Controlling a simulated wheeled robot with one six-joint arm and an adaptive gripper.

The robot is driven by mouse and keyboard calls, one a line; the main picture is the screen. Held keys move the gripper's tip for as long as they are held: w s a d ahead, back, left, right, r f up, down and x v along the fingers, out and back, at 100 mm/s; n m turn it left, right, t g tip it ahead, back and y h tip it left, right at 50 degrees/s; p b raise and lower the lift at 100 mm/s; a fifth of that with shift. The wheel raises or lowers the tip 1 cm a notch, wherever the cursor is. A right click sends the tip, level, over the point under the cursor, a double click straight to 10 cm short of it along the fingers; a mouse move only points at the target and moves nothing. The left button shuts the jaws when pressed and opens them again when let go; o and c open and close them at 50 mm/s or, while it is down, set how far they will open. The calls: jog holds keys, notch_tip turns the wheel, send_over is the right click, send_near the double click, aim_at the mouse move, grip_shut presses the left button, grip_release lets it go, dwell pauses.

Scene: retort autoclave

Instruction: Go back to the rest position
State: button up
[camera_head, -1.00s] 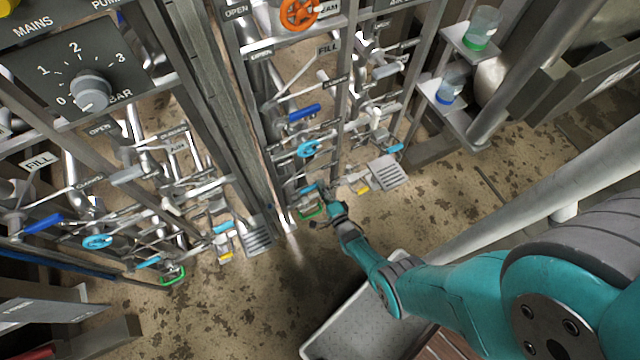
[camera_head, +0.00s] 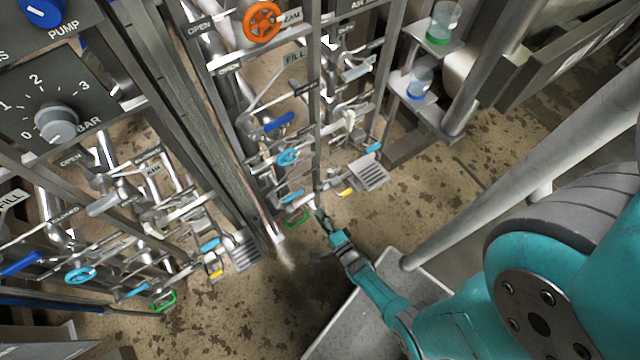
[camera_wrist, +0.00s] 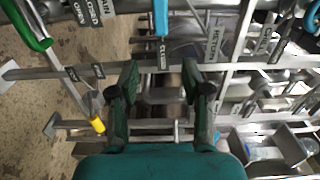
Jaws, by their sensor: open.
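My gripper (camera_head: 322,217) is at the end of my teal arm, low in front of the pipe and valve rack in the head view. It is small there, just right of a green handle (camera_head: 296,218). In the wrist view my gripper (camera_wrist: 160,82) shows its two dark fingers spread apart, with nothing between them. Beyond the fingers are metal bars and pipes of the rack. A green handle (camera_wrist: 26,24) is at upper left, a light blue handle (camera_wrist: 161,17) at top centre, and a yellow-tipped lever (camera_wrist: 98,125) lower left of the fingers.
A mirror-like second set of valves stands on the left, below a panel with a bar dial (camera_head: 56,122). An orange handwheel (camera_head: 262,21) is at the top. Two cups, green (camera_head: 445,22) and blue (camera_head: 419,83), stand on right brackets. A grey tray (camera_head: 335,325) lies beneath my arm.

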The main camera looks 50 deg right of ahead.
dwell(0.3)
jog(key=s+a+r+n+g+y, duration=0.1)
jog(key=s+a+r+n, duration=0.4)
jog(key=s+r, duration=0.2)
jog(key=s+a+r+n+y, duration=0.1)
jog(key=s+a+r+n, duration=0.35)
jog(key=s+r, duration=0.3)
jog(key=s+a+r+n+y, duration=0.1)
jog(key=r+n, duration=0.3)
jog(key=r, duration=0.5)
jog(key=s+a+r+n+g+y, duration=0.1)
jog(key=s+r+n, duration=0.3)
jog(key=r, duration=0.5)
jog(key=s+a+r+n+y, duration=0.1)
jog(key=r+n, duration=0.3)
jog(key=r, duration=0.5)
jog(key=shift+s+a+r+g, duration=0.15)
jog(key=shift+s+g, duration=0.15)
jog(key=shift+s, duration=0.6)
